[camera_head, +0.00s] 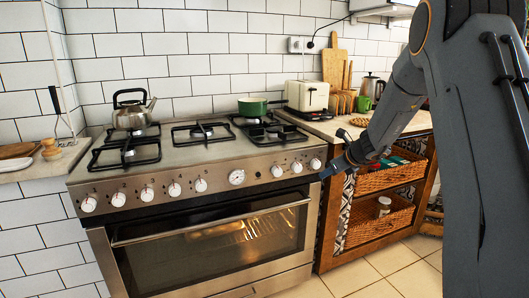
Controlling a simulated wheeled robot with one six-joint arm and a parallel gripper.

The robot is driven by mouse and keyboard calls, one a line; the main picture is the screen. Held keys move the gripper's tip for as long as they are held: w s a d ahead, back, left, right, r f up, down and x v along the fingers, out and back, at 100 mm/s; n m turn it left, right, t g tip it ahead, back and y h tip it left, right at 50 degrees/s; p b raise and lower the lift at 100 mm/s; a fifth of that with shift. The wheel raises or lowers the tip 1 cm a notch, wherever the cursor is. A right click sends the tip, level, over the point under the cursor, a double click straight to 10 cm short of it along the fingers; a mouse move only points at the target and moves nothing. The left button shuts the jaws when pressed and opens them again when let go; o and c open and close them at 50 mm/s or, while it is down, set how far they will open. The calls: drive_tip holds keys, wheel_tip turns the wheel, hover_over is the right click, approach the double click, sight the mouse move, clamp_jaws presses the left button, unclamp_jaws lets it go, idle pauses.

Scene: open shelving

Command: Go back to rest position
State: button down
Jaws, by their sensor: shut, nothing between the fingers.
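My gripper (332,170) is at the end of my grey arm, which comes in from the right side of the head view. It is small and dark here, and its fingers look shut with nothing held. It hangs in front of the right end of the stove's knob panel, close to the left edge of the open wooden shelf unit (327,249). I cannot tell whether it touches anything. My arm hides part of the counter and the shelf unit's right side.
The steel stove (100,262) bears a kettle (132,112) and a green pan (254,106). A cream toaster (307,96) and cutting boards (335,68) stand on the right counter. Wicker baskets (375,234) fill the shelves. Tiled floor (398,272) is clear in front.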

drive_tip(key=s+a+r+n+g+y, duration=0.1)
drive_tip(key=s+a+r+n+g, duration=0.2)
drive_tip(key=s+a+n, duration=0.7)
drive_tip(key=s+a+r+n+g, duration=0.2)
drive_tip(key=s+a+n, duration=0.5)
drive_tip(key=s, duration=0.6)
drive_tip(key=s+d+n+g+h, duration=0.1)
drive_tip(key=s+n+g+h, duration=0.25)
drive_tip(key=s+n, duration=1.65)
drive_tip(key=s+d+r+m+h+p, duration=0.1)
drive_tip(key=s+d+r+m+p, duration=0.5)
drive_tip(key=p, duration=0.8)
drive_tip(key=shift+d+m, duration=0.55)
drive_tip(key=shift+m, duration=0.35)
drive_tip(key=c, duration=2.5)
unclamp_jaws()
drive_tip(key=shift+f, duration=0.1)
